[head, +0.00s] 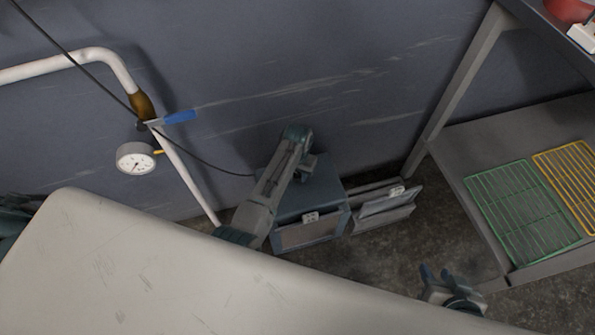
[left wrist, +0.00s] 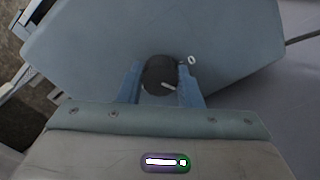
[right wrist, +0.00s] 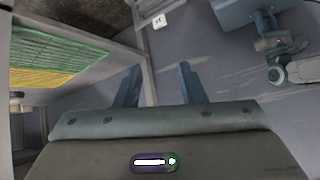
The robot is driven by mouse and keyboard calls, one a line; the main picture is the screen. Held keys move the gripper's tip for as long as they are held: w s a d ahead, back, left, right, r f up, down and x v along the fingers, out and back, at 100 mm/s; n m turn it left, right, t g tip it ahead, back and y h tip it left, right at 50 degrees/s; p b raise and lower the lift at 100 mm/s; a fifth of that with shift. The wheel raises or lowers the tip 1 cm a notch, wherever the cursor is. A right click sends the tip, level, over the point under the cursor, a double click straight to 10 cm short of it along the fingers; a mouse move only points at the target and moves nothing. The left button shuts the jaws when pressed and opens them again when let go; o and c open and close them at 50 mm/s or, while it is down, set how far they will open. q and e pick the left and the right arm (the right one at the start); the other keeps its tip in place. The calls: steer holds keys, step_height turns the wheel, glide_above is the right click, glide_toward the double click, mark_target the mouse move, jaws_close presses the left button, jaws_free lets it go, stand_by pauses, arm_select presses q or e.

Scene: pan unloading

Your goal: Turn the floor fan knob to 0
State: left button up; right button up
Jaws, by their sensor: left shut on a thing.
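The floor fan is a blue-grey box (head: 322,193) on the floor by the wall; its flat face (left wrist: 110,45) fills the upper left wrist view. On this face is a round dark knob (left wrist: 158,72) with a light pointer line. The line points right and slightly down, while the white 0 mark (left wrist: 192,60) lies to the upper right of the knob. My left gripper (head: 304,168) is at the box, and its blue fingers (left wrist: 160,86) are shut on the knob from both sides. My right gripper (head: 437,272) is open and empty; its fingers (right wrist: 158,84) stand apart.
At right a shelf holds a green rack (head: 522,212) and a yellow rack (head: 572,180). A pressure gauge (head: 135,160) and white pipe (head: 70,62) are at left. A black cable (head: 200,158) runs to the fan.

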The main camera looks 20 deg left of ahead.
arm_select(q)
steer(key=n+p, duration=0.4)
steer(key=shift+r+n, duration=0.15)
steer(key=shift+n, duration=0.25)
steer(key=shift+n+p, duration=0.7)
steer(key=shift+n, duration=0.3)
steer(key=shift+n+p, duration=0.3)
steer(key=shift+n, duration=0.4)
arm_select(e)
steer(key=s+d+r+g+h, duration=0.2)
steer(key=s+d+g, duration=0.1)
steer(key=d+g, duration=0.1)
steer(key=shift+d+r+n+g, duration=0.3)
steer(key=shift+g, duration=0.5)
steer(key=shift+s, duration=0.1)
arm_select(q)
steer(key=o, duration=1)
